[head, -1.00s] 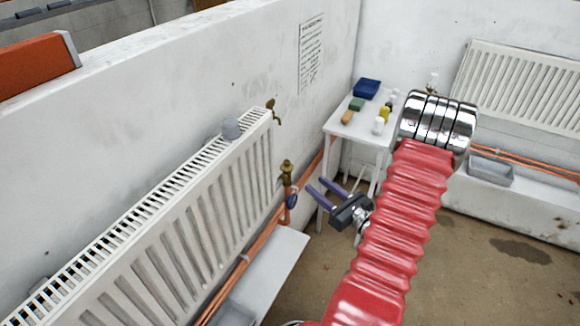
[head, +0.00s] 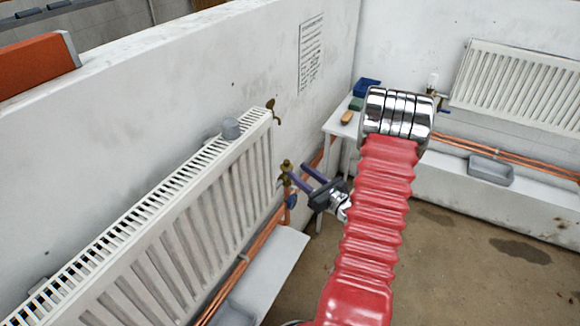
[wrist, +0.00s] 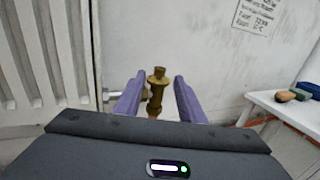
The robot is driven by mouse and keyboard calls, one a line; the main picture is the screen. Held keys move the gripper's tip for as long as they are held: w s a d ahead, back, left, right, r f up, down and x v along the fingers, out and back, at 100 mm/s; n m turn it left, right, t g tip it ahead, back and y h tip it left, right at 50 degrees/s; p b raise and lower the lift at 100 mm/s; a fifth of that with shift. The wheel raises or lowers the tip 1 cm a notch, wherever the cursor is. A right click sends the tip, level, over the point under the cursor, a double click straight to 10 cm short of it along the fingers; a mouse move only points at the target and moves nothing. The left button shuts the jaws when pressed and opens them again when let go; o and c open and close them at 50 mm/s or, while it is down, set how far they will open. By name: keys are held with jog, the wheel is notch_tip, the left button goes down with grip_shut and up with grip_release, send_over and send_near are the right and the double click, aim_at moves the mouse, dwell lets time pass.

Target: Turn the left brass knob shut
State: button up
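A brass valve with its knob (head: 287,167) stands at the right end of the near-left radiator (head: 200,200), above copper pipes. In the wrist view the brass knob (wrist: 157,76) is upright and lies between my two purple fingers, with a gap on each side. My gripper (head: 297,174) is open. In the head view its fingertips are at the valve, just below the knob's top. I cannot tell whether either finger touches the brass. A second small brass fitting (head: 272,108) sits at the radiator's top right corner.
A white table (head: 340,128) with a blue box (head: 367,88) and small items stands behind my arm. Another radiator (head: 520,90) hangs on the right wall, with a grey tray (head: 490,169) below. A ledge (head: 285,255) runs under the left radiator. The floor is clear.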

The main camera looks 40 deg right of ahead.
aim_at(289, 164)
jog(key=shift+w+d, duration=0.1)
jog(key=shift+w, duration=2.6)
grip_shut()
